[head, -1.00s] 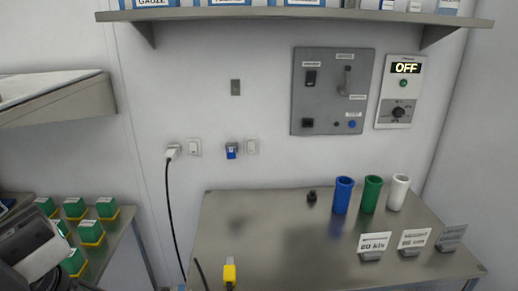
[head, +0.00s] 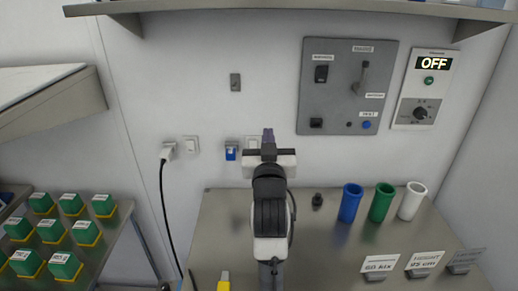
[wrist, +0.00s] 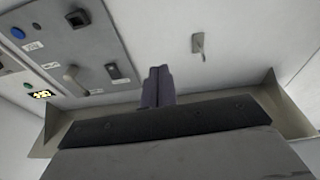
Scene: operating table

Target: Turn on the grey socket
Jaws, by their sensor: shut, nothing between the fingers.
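On the wall, a pale grey plug socket (head: 168,151) holds a plug with a black cable, and a white rocker switch (head: 191,144) sits just right of it. A blue plug or socket (head: 231,151) has another white switch (head: 251,143) beside it, partly hidden behind my gripper. A small grey wall plate (head: 235,82) is higher up; in the wrist view it shows a small protruding part (wrist: 198,45). My gripper (head: 268,134) is shut and empty, pointing at the wall right of the switches. Its closed fingers also show in the wrist view (wrist: 157,87).
A grey control panel (head: 310,105) with a lever is right of my gripper, with an OFF display box (head: 405,115) beyond it. A shelf (head: 220,13) runs above. Blue, green and white cups (head: 410,201) and labels stand on the metal table (head: 215,225) below.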

